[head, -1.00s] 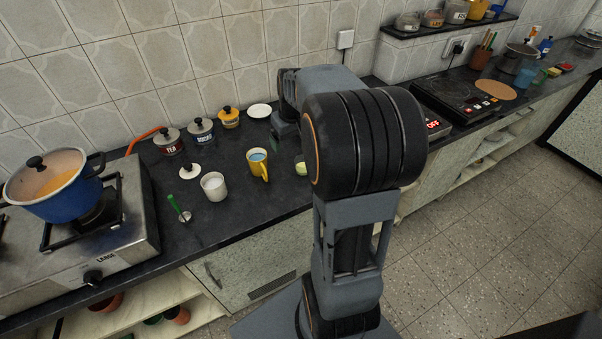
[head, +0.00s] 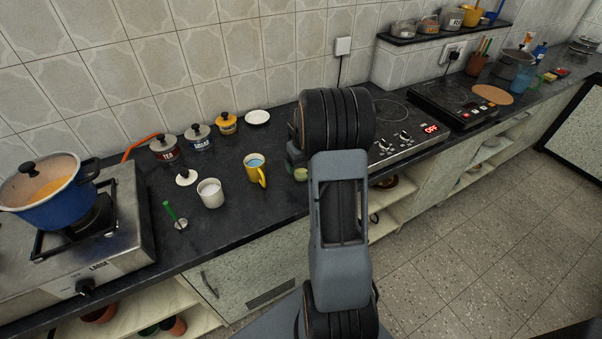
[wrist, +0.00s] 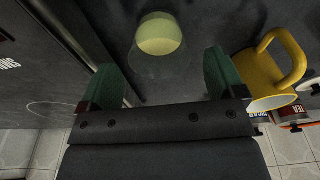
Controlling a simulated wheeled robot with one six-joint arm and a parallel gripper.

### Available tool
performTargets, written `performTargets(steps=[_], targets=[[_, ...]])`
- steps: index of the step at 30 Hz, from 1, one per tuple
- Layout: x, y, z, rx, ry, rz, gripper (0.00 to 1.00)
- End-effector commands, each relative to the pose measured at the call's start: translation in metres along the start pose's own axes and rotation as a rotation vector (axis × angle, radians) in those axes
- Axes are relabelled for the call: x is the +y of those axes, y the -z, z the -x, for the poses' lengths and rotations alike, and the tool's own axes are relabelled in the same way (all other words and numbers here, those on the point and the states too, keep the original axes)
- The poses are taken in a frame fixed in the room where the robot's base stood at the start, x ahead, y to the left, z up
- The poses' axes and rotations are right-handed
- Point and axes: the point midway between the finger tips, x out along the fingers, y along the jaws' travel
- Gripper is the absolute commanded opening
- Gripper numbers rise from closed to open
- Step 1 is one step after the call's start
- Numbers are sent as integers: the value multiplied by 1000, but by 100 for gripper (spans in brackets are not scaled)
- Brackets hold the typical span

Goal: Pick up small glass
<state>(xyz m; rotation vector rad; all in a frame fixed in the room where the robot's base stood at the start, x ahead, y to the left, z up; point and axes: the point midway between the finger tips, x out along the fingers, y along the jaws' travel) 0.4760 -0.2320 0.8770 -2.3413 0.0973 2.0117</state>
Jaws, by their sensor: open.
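The small glass (wrist: 160,36) is clear with pale yellow-green contents. In the wrist view it stands at the top middle, just beyond and between the fingertips, and its faint clear wall reaches down toward the gap. My gripper (wrist: 163,78) is open, with one green finger pad on each side and nothing held. In the head view the small glass (head: 300,174) shows as a greenish patch beside my arm, which partly hides it. The gripper's fingers are hidden behind the arm there.
A yellow mug (head: 255,172) stands close to the glass and shows right of the fingers in the wrist view (wrist: 278,65). A white cup (head: 211,194), lidded jars (head: 197,138) and a small white plate (head: 257,117) are on the dark counter. An induction hob is right.

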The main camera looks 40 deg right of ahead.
Motion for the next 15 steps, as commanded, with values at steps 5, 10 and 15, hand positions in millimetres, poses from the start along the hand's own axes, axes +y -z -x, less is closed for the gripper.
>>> performTargets(steps=[5, 10, 15], targets=[[0, -1, -24, -4, 3, -1, 89], [0, 0, -43, -3, 2, -1, 89], [0, 0, -49, 0, 0, 0, 89]])
